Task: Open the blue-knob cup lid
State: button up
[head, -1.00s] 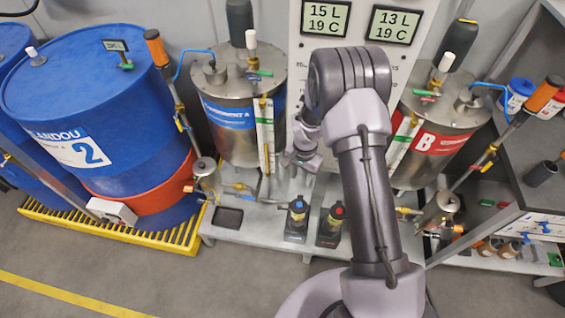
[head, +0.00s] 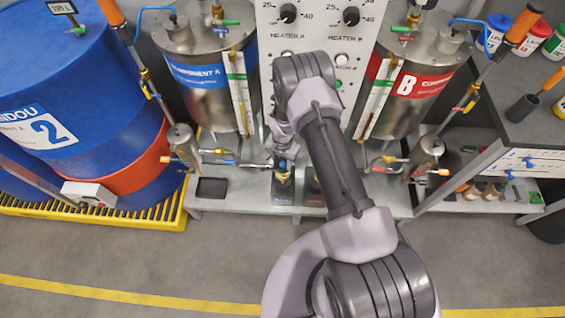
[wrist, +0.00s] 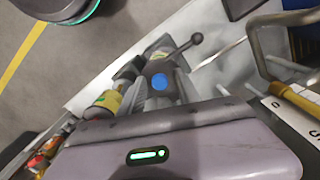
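The blue-knob cup (head: 283,187) stands on the grey bench in the head view, its top mostly hidden by my gripper (head: 283,155). In the wrist view the round blue knob (wrist: 160,82) shows on the cup's grey lid, close ahead of my gripper (wrist: 158,92). A lever with a dark ball end (wrist: 196,38) sticks out beside it. Narrow grey fingers appear apart, on either side of the blue knob. I cannot tell whether they touch the cup. The lid looks closed.
A second dark cup (head: 313,190) stands just right, partly behind my arm. Steel tanks A (head: 205,85) and B (head: 405,90) rise behind, with valves and pipes. A black tray (head: 211,188) lies left on the bench. Blue drums (head: 75,110) stand at left.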

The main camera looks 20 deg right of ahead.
jog(key=shift+c, duration=0.2)
grip_shut()
dwell(1.2)
